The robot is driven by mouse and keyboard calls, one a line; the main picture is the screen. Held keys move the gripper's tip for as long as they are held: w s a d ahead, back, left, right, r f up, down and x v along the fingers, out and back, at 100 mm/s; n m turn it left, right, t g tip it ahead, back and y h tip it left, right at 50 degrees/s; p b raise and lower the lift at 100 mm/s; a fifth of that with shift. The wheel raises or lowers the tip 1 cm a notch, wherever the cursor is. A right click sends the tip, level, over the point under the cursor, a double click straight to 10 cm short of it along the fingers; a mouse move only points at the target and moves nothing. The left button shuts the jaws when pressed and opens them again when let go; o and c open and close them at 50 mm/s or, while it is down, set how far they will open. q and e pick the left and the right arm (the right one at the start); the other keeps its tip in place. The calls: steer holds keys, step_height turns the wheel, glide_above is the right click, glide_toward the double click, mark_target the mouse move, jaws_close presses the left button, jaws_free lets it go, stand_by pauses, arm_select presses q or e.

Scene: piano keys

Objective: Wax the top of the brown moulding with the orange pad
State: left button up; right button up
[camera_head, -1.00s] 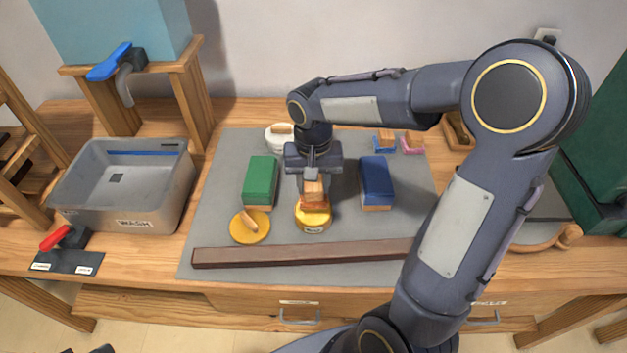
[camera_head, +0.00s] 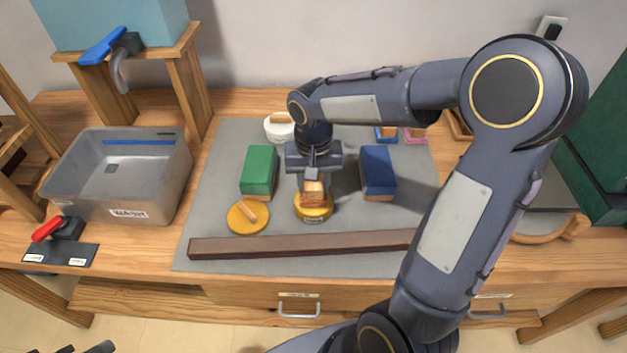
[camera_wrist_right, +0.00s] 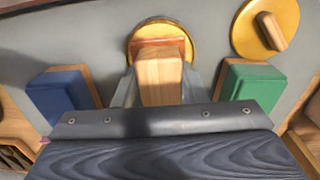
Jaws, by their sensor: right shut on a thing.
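My right gripper (camera_head: 313,180) is shut on the wooden handle (camera_wrist_right: 160,80) of the orange pad (camera_head: 312,200). The pad's reddish-orange edge also shows in the right wrist view (camera_wrist_right: 174,42). The pad is over or in the open yellow tin (camera_head: 327,212); contact inside is hidden. The brown moulding (camera_head: 300,244) lies across the front of the grey mat, nearer the front edge than the tin. Its right end is hidden behind my right arm. Dark tips at the bottom left edge appear to be my left gripper (camera_head: 88,349); its jaws cannot be made out.
A green block (camera_head: 258,170) and a blue block (camera_head: 378,170) flank my right gripper. A yellow lid with a wooden knob (camera_head: 240,222) lies left of the tin. A white round pot (camera_head: 277,132) stands behind. A grey wash basin (camera_head: 90,200) is at the left.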

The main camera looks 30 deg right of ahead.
steer(key=shift+f+b, duration=0.4)
steer(key=shift+f, duration=0.15)
stand_by(1.3)
step_height(320, 180, up, 7)
steer(key=p, duration=0.6)
steer(key=shift+r, duration=0.1)
stand_by(0.8)
